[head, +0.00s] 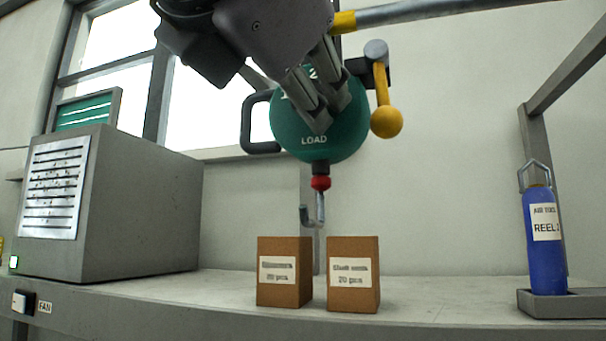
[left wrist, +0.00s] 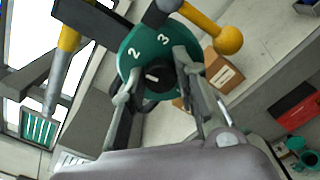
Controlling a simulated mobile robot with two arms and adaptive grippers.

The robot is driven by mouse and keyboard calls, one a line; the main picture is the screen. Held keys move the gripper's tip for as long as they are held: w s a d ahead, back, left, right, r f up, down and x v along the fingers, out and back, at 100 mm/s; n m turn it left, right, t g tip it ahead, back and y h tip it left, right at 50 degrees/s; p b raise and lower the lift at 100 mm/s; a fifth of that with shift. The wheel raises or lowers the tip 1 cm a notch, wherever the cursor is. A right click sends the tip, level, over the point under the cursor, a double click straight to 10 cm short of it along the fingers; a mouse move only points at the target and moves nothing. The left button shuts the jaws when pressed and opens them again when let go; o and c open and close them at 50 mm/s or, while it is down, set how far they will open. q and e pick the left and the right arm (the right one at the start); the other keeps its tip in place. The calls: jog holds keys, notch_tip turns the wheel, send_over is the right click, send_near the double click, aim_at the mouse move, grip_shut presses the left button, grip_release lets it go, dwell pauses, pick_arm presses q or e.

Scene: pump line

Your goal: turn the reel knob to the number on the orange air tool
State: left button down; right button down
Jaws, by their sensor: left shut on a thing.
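The green reel (head: 345,140) hangs from an overhead bar, with 1, 2 and LOAD readable on its face in the head view. My left gripper (head: 320,110) is in front of it and hides part of the face. In the left wrist view, my left gripper (left wrist: 154,78) is shut on the black reel knob (left wrist: 160,84). The knob's white mark points left, near and a little below the 2; a 3 shows to the upper right. The air tool (head: 540,260) is blue, not orange, and stands at the right; its label reads REEL, with an unclear number. My right gripper is not visible.
A yellow ball lever (head: 386,120) sticks out beside the reel. Its hook (head: 318,212) hangs above two brown boxes (head: 284,290) (head: 353,295) on the bench. A grey fan box (head: 120,205) stands at the left. The bench between boxes and air tool is clear.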

pick_arm(q)
jog(key=m, duration=0.2)
jog(key=shift+m, duration=0.4)
jog(key=m, duration=0.3)
jog(key=shift+m, duration=0.3)
jog(key=m+p, duration=0.1)
jog(key=m, duration=0.2)
jog(key=shift+m, duration=0.3)
jog(key=shift+f+m+p, duration=0.15)
jog(key=shift+m+p, duration=0.25)
jog(key=shift+m, duration=1.4)
jog(key=c, duration=1.2)
grip_release()
jog(key=shift+c, duration=0.2)
jog(key=shift+s, duration=0.1)
